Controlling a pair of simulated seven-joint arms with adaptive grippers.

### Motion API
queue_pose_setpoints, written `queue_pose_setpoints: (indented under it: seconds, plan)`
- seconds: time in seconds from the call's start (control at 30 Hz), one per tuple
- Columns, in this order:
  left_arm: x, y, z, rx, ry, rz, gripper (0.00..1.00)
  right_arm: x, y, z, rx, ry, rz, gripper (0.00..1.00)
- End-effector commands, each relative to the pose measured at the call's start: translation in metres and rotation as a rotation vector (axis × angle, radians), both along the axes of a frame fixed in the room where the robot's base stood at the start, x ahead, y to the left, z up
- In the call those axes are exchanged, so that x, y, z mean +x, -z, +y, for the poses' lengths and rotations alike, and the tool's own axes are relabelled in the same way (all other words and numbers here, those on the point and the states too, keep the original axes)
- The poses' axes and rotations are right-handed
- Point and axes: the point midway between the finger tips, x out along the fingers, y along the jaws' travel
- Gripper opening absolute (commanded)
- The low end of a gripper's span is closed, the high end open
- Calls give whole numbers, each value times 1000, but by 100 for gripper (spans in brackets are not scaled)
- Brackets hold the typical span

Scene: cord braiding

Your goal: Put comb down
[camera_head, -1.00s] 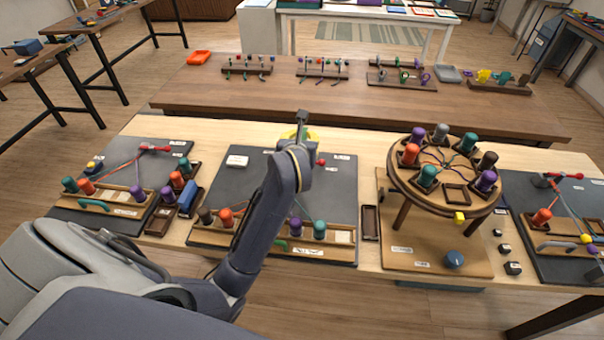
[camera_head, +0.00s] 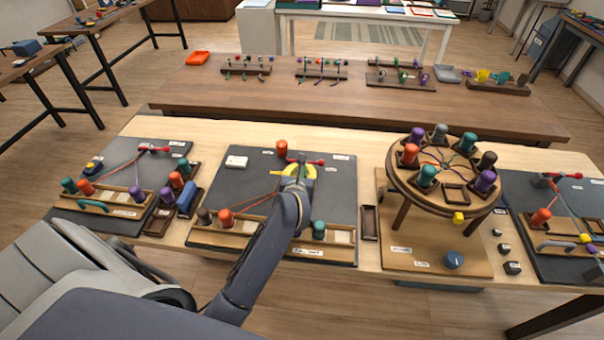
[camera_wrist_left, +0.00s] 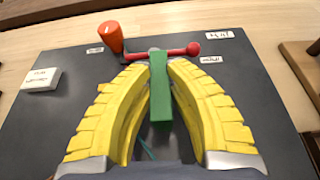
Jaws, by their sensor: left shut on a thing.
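My left gripper (camera_head: 298,170) has yellow fingers and is over the upper middle of the dark middle board. In the left wrist view the fingers (camera_wrist_left: 158,100) are closed on a green bar (camera_wrist_left: 160,95), which I take to be the comb. Its far end is close to the red clamp (camera_wrist_left: 180,51); whether they touch is unclear. The clamp also shows in the head view (camera_head: 313,161). An orange spool (camera_head: 282,147) stands left of the clamp, also in the wrist view (camera_wrist_left: 111,38). Orange cords (camera_head: 262,205) run from the front rack toward my gripper. My right gripper is not in view.
The front rack (camera_head: 255,235) holds spools, partly hidden by my arm. A white block (camera_head: 236,161) sits at the board's upper left. A small dark tray (camera_head: 370,222) and a round spool stand (camera_head: 440,200) are to the right. The board's right side is mostly bare.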

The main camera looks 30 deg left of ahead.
Motion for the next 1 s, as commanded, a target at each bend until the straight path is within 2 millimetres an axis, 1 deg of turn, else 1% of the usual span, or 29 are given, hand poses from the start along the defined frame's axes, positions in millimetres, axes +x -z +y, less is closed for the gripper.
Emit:
queue_pose_setpoints:
  seconds: [0.03, 0.1, 0.57, 0.6, 0.77, 1.0]
  plan:
    - [0, 5, 0, -1, 0, 2, 0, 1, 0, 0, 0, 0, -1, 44]
    - [0, 8, 0, 1, 0, 0, 0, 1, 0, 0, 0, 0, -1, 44]
    - [0, 12, 0, 0, 1, 0, 0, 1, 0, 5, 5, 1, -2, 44]
    - [0, 12, 0, 0, 1, 0, 20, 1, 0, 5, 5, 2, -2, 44]
    - [0, 12, 0, 0, 1, 0, 39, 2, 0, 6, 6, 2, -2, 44]
    - [0, 11, 0, 0, 1, 0, 39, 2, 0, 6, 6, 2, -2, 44]
